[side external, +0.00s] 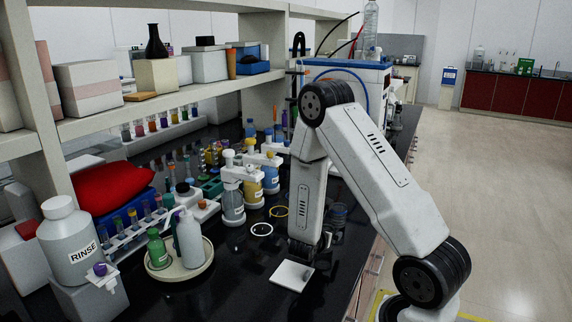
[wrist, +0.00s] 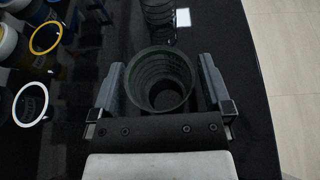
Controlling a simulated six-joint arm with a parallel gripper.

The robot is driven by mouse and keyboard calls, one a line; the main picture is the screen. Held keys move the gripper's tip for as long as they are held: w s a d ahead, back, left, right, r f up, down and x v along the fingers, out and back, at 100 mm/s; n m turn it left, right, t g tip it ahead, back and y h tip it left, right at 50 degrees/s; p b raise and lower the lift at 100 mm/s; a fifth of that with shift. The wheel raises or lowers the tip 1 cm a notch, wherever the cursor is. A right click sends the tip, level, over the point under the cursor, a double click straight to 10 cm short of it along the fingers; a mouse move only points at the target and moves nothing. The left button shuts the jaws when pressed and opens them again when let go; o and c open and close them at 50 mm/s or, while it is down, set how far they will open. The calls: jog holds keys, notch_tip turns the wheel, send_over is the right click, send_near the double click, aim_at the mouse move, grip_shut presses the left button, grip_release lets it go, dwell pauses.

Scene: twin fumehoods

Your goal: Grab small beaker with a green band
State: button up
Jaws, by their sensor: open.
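In the wrist view a clear round beaker (wrist: 160,85) with a dark greenish rim stands upright between the two fingers of my open gripper (wrist: 162,66). The fingers lie on either side of it, and I cannot tell whether they touch it. A second clear beaker (wrist: 158,12) is just beyond it, cut off by the top edge. In the side external view my gripper (side external: 323,246) is low over the black counter, and clear glassware (side external: 339,213) shows beside it, partly hidden by my arm. A distinct green band is hard to make out.
A white square pad (side external: 291,276) lies in front of my gripper. A white ring (side external: 262,229) and a yellow ring (side external: 279,211) lie to its left, near several wash bottles. A round tray (side external: 187,273) holds bottles. The counter edge is close on the right.

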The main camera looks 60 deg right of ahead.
jog(key=c, duration=1.1)
jog(key=shift+r, duration=0.1)
jog(key=shift+c, duration=0.2)
notch_tip(320, 180, up, 10)
dwell(0.6)
